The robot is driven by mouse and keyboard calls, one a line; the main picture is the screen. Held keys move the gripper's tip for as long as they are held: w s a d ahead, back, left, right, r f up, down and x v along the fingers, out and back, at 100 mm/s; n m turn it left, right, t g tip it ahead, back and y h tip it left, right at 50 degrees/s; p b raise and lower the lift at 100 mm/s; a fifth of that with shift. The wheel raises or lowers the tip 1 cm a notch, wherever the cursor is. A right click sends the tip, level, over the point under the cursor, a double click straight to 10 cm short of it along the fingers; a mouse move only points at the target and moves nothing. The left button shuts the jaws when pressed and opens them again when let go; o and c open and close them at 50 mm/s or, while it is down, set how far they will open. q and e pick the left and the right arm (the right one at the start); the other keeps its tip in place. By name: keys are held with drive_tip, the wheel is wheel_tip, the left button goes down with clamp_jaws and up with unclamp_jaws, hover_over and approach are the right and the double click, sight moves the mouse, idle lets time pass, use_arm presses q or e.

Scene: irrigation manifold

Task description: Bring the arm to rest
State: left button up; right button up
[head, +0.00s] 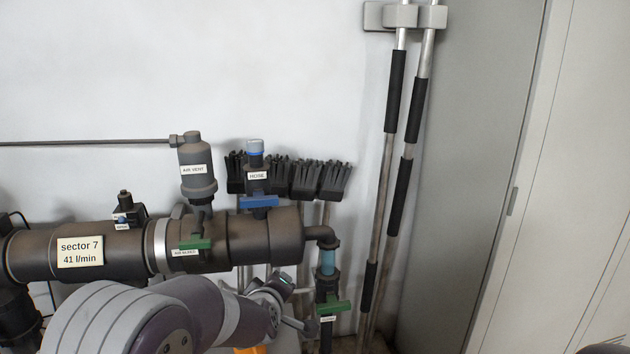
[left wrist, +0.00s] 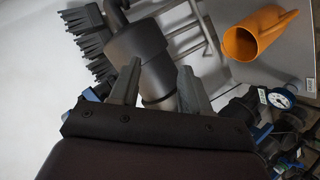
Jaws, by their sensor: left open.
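My left arm comes in from the bottom left in the head view, below the manifold pipe (head: 215,240). Its gripper (head: 298,307) is beside and left of the green-handled valve (head: 334,306) under the pipe's right end; whether they touch I cannot tell. In the left wrist view the two fingers of the gripper (left wrist: 160,88) are spread apart. A dark cylindrical part (left wrist: 138,42) shows beyond and between them. I see nothing held. My right gripper is not in view.
An air vent (head: 197,165) and a blue-handled hose valve (head: 258,202) stand on the pipe. Brushes (head: 320,180) and two poles (head: 390,150) are against the wall. An orange jug (left wrist: 240,44) and a gauge (left wrist: 282,98) show in the wrist view. Grey cabinets fill the right.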

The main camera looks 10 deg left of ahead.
use_arm(q)
drive_tip(key=s+a+f+m+g, duration=0.1)
drive_tip(key=s+f+m+g, duration=0.25)
drive_tip(key=s, duration=0.55)
drive_tip(key=s+a+f+m+g, duration=0.1)
drive_tip(key=s+f+m+g, duration=0.3)
drive_tip(key=s, duration=0.5)
drive_tip(key=s+a+f+m+g, duration=0.1)
drive_tip(key=s+f+m+g, duration=0.3)
drive_tip(key=s, duration=0.5)
wheel_tip(320, 180, up, 24)
drive_tip(key=a+p, duration=0.1)
drive_tip(key=p, duration=2)
drive_tip(key=shift+p, duration=0.4)
